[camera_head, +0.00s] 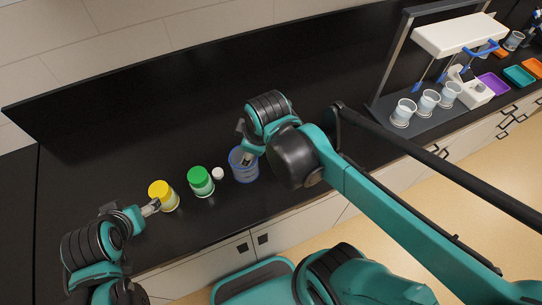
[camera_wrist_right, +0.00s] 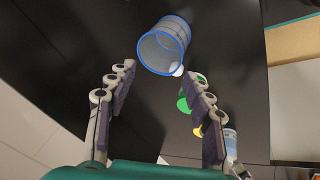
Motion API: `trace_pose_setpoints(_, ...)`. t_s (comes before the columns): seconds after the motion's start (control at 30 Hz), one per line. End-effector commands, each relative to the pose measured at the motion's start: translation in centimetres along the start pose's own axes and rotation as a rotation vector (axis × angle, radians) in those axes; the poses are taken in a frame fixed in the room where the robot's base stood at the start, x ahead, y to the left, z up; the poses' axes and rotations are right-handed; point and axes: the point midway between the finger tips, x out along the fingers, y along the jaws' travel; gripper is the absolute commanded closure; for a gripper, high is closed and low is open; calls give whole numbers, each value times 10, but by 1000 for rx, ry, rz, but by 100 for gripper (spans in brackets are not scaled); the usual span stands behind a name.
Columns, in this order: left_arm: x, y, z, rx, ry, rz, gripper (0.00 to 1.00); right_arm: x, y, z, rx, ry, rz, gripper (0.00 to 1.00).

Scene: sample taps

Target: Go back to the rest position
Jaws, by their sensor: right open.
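My right gripper (camera_head: 247,156) is open in the head view, close to a clear cup with a blue rim (camera_head: 241,170). In the right wrist view its two fingers (camera_wrist_right: 162,75) stand wide apart with nothing between them, and the blue-rimmed cup (camera_wrist_right: 165,48) lies beyond the fingertips. My left gripper (camera_head: 151,208) is at the side of a yellow-lidded jar (camera_head: 163,194). Its fingertips are small and partly hidden, so I cannot tell whether it grips the jar.
A green-lidded jar (camera_head: 200,181) and a small white cap (camera_head: 218,174) stand between the yellow-lidded jar and the cup. A white tap stand (camera_head: 459,34) with several cups below it is at the back right, beside coloured trays (camera_head: 518,75). The black counter (camera_head: 130,135) is clear behind the jars.

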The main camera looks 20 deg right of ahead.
Motion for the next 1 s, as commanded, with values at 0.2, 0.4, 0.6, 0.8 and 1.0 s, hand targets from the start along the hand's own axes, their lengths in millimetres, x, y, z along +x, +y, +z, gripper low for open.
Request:
trace_pose_setpoints(0.2, 0, 0, 0, 0, 0, 0, 27, -11, -8, 47, 601, 126, 110, 49)
trace_pose_setpoints(0.4, 2, 0, 1, 0, 0, 0, 27, -10, -10, 62, 833, 191, 136, 49)
trace_pose_setpoints(0.6, 29, 0, 21, 0, 0, 0, 27, 22, -19, 72, 852, 197, 137, 49)
trace_pose_setpoints(0.8, 51, 0, 37, 0, 0, 0, 27, 46, -26, 79, 850, 196, 136, 49)
trace_pose_setpoints(1.0, 47, 0, 34, 0, 0, 0, 27, 42, -25, 77, 849, 195, 136, 49)
